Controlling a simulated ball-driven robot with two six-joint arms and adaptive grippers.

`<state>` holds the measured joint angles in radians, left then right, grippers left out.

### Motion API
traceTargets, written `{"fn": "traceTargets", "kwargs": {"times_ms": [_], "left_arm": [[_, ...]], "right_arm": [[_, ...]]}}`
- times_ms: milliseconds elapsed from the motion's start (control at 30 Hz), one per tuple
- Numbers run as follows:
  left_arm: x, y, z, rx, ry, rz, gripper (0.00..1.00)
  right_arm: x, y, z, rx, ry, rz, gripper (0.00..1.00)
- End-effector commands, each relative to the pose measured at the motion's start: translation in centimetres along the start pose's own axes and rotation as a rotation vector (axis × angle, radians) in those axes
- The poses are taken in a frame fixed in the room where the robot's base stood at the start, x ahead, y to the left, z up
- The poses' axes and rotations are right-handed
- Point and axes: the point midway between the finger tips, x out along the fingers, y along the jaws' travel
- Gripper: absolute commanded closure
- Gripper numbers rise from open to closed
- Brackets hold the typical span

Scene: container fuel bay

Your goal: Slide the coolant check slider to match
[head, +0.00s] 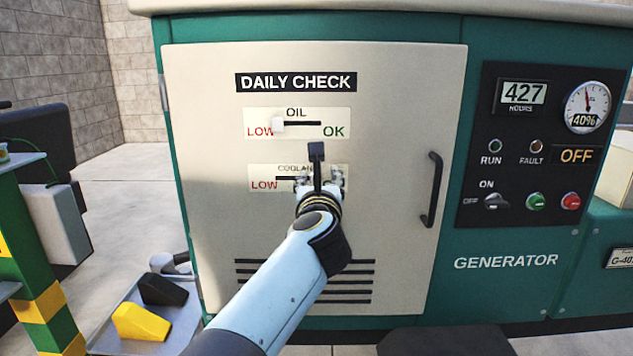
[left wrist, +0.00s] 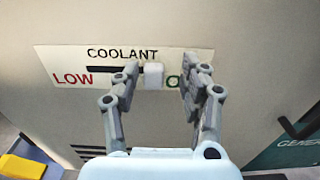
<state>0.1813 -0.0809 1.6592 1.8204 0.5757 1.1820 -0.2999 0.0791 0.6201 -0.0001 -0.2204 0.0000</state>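The coolant strip (left wrist: 60,62) has a dark slot, red LOW on the left and a green letter on the right, partly covered by my right-hand finger. Its white slider knob (left wrist: 153,75) sits right of the visible slot, toward the green letter. My left gripper (left wrist: 162,80) is open, with one finger on each side of the knob. The left-hand finger is close to it; I cannot tell whether they touch. In the head view my left gripper (head: 320,180) covers the coolant knob. The oil strip (head: 297,113) above has its white knob (head: 278,124) beside LOW. My right gripper is not in view.
The cream door panel (head: 400,90) has a black handle (head: 432,190) on its right. A control panel with gauge (head: 587,107) is farther right. Black (head: 162,289) and yellow (head: 141,322) wedges lie on a tray at lower left.

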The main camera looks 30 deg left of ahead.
Motion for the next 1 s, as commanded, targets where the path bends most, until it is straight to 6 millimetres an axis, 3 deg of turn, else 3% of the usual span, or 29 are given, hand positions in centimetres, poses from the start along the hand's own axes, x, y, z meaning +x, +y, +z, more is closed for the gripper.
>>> {"fn": "traceTargets", "kwargs": {"times_ms": [267,700,1000], "left_arm": [[0.0,0.1,0.3,-0.001,-0.001,0.002,0.56],[0.0,0.0,8.2,-0.003,-0.003,0.001,0.56],[0.0,-0.1,10.0,0.001,0.001,0.0,0.56]], "right_arm": [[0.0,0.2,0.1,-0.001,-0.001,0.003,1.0],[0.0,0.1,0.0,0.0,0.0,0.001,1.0],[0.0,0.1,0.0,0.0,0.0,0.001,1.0]]}}
